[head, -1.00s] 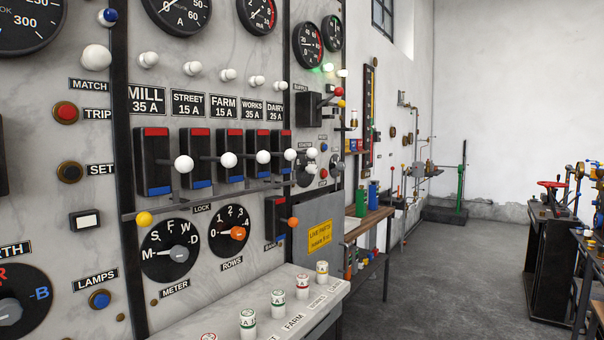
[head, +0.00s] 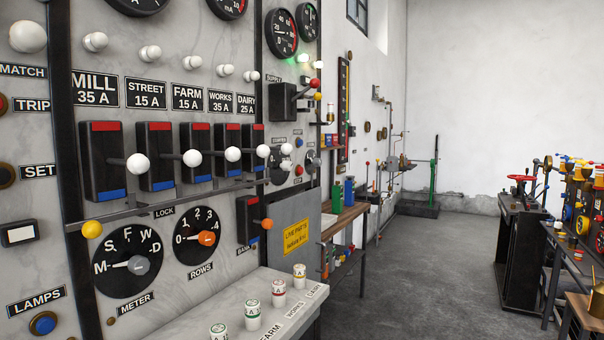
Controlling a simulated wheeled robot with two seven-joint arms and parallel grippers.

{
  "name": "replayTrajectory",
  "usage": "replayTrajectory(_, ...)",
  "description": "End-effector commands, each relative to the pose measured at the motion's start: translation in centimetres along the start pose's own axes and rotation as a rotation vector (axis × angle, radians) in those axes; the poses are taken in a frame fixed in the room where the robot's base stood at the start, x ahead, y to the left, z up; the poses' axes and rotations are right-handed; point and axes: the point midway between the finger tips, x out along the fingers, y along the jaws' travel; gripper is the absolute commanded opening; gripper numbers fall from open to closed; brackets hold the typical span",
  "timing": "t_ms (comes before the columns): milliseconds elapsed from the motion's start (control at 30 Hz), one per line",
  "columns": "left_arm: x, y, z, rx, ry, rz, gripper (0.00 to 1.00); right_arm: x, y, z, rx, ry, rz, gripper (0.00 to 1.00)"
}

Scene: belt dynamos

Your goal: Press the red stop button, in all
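A small red button (head: 299,170) sits on the right part of the marble switchboard, below the starter label (head: 279,140) and beside a round dark dial (head: 312,161). A small label lies just under it, too small to read. Another red button (head: 3,104), beside the TRIP label, is cut by the left edge of the view. Neither of my grippers is in view, and nothing touches either button.
Lever switches with white knobs (head: 138,163) stick out from the board. A ledge (head: 220,300) with several fuse holders juts out below. A bench (head: 345,218) stands beyond the board. Grey floor (head: 420,270) is clear between it and the machines at right.

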Motion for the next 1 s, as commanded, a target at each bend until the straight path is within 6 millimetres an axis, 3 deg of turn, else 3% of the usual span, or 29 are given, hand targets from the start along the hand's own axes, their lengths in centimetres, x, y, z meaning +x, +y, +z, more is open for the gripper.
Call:
replayTrajectory(33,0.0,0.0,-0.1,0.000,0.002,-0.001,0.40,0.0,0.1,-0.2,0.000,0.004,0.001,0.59)
replayTrajectory(233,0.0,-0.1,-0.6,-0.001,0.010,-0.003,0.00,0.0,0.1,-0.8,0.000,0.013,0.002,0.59)
replayTrajectory(1000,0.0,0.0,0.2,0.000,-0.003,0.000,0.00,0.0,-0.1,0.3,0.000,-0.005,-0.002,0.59)
